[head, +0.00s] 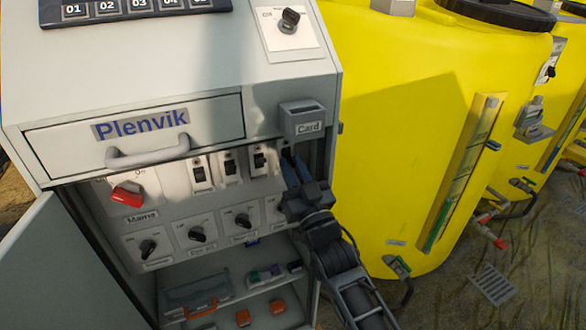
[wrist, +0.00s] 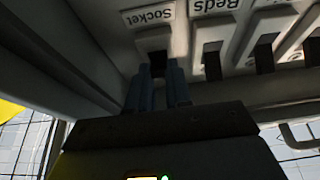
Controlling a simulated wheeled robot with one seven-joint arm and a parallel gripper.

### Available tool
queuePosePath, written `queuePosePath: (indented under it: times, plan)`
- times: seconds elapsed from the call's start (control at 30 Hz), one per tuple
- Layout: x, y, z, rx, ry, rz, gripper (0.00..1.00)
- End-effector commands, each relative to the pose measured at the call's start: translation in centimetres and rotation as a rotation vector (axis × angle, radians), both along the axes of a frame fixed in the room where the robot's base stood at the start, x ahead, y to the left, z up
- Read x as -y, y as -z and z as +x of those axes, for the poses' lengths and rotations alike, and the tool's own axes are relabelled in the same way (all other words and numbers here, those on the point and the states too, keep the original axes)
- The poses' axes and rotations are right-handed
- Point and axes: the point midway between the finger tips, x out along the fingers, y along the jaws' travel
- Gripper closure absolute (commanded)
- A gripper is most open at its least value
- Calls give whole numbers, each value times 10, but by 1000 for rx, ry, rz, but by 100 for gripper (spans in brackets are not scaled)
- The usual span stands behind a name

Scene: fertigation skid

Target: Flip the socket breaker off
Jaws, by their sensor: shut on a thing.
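The socket breaker (wrist: 153,40) shows in the wrist view, a pale plate with a dark lever, beside the label "Socket". My gripper (wrist: 159,74) has its two blue fingers on either side of the dark lever and is shut on it. In the head view my gripper (head: 292,165) reaches into the right end of the breaker row, under the card holder, and hides the socket breaker there. Which way the lever stands cannot be told.
Other breakers (head: 230,168) sit in a row left of my gripper, with a red main switch (head: 127,195) further left. Rotary knobs (head: 197,234) lie below. The drawer (head: 220,118) and card holder (head: 302,120) overhang the row. The cabinet door (head: 50,265) stands open at left.

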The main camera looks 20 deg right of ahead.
Motion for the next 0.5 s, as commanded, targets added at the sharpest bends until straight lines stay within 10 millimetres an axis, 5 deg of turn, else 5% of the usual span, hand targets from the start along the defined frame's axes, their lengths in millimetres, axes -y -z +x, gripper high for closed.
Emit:
queuePosePath:
  times: [0.5]
  plan:
    - [0,7,2,110,0,0,100]
